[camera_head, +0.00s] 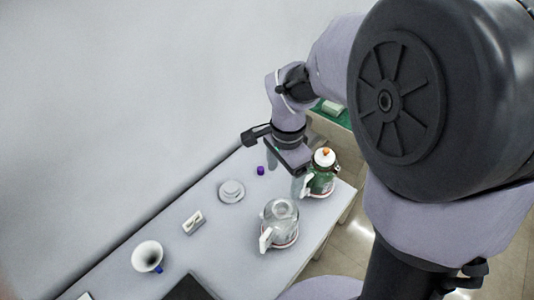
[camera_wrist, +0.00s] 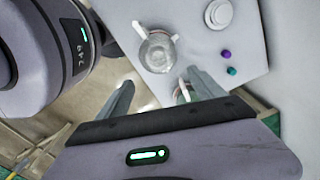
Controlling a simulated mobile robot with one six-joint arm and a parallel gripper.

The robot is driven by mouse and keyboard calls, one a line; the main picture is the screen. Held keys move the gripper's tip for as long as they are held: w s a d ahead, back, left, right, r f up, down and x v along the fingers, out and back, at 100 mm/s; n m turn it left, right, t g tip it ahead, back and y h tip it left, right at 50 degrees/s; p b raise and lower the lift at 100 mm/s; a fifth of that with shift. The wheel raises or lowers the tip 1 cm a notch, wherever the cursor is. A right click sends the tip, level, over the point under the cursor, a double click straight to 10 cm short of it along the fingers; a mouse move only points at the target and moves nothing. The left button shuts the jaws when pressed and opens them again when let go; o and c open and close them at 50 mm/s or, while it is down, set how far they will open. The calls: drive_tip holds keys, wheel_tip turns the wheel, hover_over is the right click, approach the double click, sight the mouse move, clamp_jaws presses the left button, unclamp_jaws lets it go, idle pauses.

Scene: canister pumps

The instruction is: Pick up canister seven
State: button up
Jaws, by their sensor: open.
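Two pump canisters stand upright on the white table (camera_head: 235,235). One is green with a white top and an orange knob (camera_head: 322,175), near the table's right end. The other is clear with white handle parts (camera_head: 280,228), nearer the table's middle; it also shows in the wrist view (camera_wrist: 157,52). I cannot read a number on either, so I cannot tell which is seven. My gripper (camera_head: 284,174) is open and empty above the table, just left of the green canister. In the wrist view, its fingers (camera_wrist: 158,82) point toward the table; the right finger partly hides the green canister (camera_wrist: 184,92).
A white round stacked piece (camera_head: 231,190), a small purple piece (camera_head: 260,170), a small pale holder (camera_head: 194,221) and a white funnel-like cup (camera_head: 147,256) lie on the table. A dark flat thing (camera_head: 188,289) is at the front. The wall borders the table's left side.

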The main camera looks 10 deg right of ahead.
drive_tip(key=b, duration=0.3)
hover_over(281, 212)
wheel_tip(281, 212, down, 10)
drive_tip(key=shift+r, duration=0.1)
wheel_tip(281, 212, down, 5)
drive_tip(key=shift+r+b, duration=0.1)
drive_tip(key=shift+b, duration=0.95)
drive_tip(key=shift+r, duration=0.1)
clamp_jaws()
